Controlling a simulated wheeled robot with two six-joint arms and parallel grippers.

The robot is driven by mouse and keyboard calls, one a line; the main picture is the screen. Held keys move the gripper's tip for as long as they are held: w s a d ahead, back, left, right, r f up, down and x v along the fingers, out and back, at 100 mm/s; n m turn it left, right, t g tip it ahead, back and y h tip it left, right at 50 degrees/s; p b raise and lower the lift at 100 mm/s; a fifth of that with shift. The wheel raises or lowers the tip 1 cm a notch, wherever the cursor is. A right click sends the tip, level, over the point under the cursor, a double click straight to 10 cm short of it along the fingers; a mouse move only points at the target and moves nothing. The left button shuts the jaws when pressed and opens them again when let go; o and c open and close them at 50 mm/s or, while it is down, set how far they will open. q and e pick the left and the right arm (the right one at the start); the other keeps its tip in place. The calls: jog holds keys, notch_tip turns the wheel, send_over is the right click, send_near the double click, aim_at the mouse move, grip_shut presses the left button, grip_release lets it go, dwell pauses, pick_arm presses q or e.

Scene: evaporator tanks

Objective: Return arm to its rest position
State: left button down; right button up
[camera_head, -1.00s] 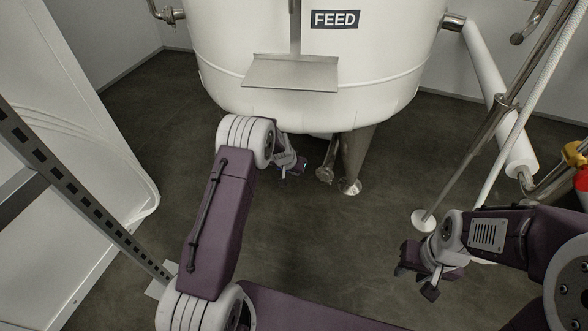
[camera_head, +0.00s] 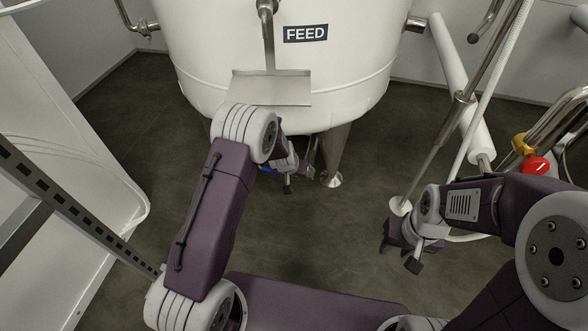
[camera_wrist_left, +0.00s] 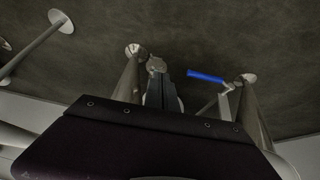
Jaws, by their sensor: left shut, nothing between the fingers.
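My left arm reaches forward from the bottom of the head view, its elbow raised in front of the tank. My left gripper (camera_head: 289,185) hangs beyond that elbow, below the tank's lower edge; it is small and partly hidden there, and shut with nothing held. My right gripper (camera_head: 402,253) is at the right, pointing down-left, its fingers apart and empty above the floor. In the left wrist view, my dark wrist housing fills the lower part.
The white FEED tank (camera_head: 330,75) stands ahead on metal legs (camera_head: 332,158), with a metal shelf (camera_head: 270,88) on its front. A blue handle (camera_wrist_left: 206,76) shows below it. A red-and-yellow valve (camera_head: 536,165) and pipes are at right. A white cabinet (camera_head: 70,150) borders the left.

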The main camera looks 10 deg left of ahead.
pick_arm(q)
jog(key=s+a+r+t+p, duration=0.2)
jog(key=a+r, duration=0.1)
jog(key=r, duration=1.4)
jog(key=s+a+f+g, duration=0.1)
jog(key=s+g, duration=0.2)
jog(key=s, duration=1)
jog(key=s+a+f+g, duration=0.15)
jog(key=s+g, duration=0.25)
jog(key=s, duration=0.9)
notch_tip(320, 180, up, 38)
jog(key=p, duration=3.8)
jog(key=shift+w+r+n+t+p, duration=0.2)
jog(key=shift+r+n+t+p, duration=0.1)
jog(key=shift+n, duration=0.1)
jog(key=shift+a+f, duration=0.1)
